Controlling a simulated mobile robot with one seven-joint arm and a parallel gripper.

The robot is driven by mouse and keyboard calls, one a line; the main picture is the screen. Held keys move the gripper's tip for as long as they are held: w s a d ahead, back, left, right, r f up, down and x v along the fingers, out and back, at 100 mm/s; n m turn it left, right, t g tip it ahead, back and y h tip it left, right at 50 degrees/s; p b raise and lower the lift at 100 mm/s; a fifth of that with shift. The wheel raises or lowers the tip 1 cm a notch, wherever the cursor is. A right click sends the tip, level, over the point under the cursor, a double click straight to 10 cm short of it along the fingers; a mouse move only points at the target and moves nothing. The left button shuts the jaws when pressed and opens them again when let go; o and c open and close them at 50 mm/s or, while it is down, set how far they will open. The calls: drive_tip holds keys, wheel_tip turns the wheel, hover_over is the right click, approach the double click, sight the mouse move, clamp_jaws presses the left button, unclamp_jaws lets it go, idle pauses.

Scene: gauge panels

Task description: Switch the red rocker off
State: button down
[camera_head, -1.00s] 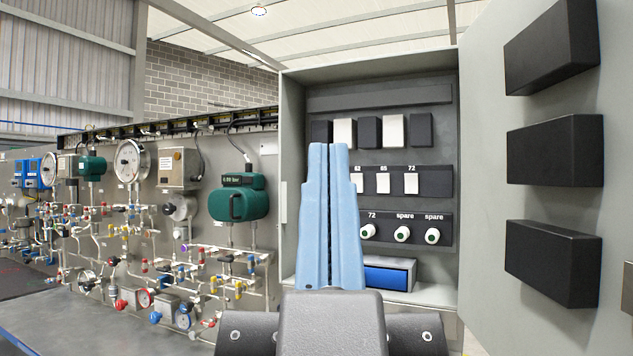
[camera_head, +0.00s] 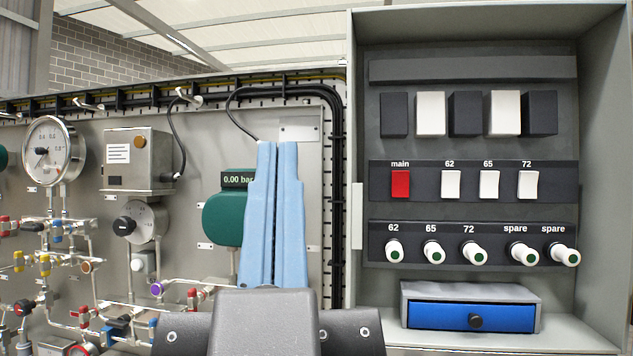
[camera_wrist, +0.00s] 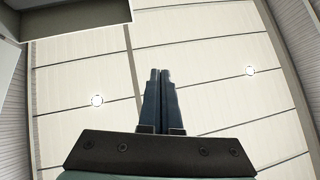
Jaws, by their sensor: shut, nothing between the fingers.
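The red rocker (camera_head: 401,184) sits under the label "main" at the left end of the middle strip (camera_head: 470,200) inside the open grey cabinet (camera_head: 590,130). My gripper (camera_head: 278,146) has light blue fingers pointing up, shut with nothing between them. In the head view it stands left of the cabinet, in front of the green gauge unit, and clear of the rocker in the picture. In the wrist view my gripper (camera_wrist: 161,72) points at the ceiling, and the rocker is not in that view.
White rockers (camera_head: 451,184) labelled 62, 65 and 72 share the strip. Below are several white knobs with green centres (camera_head: 394,252) and a blue drawer (camera_head: 450,316). The green gauge unit (camera_head: 222,218) and pipework with valves (camera_head: 60,262) fill the left panel.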

drive_tip(key=w+d+r+n+g+h+p, duration=0.1)
drive_tip(key=w+d+r+n+g+p, duration=0.1)
drive_tip(key=w+n+p, duration=0.25)
drive_tip(key=w+d+r+n+g+p, duration=0.1)
drive_tip(key=w+d+n+g+p, duration=0.1)
drive_tip(key=w+n+p, duration=0.3)
drive_tip(key=w+d+f+n+g+h+p, duration=0.4)
drive_tip(key=w+d, duration=0.4)
drive_tip(key=d, duration=0.2)
drive_tip(key=shift+d+f+n, duration=0.2)
drive_tip(key=shift+f+n, duration=0.45)
drive_tip(key=shift+f, duration=0.15)
drive_tip(key=shift+r, duration=0.15)
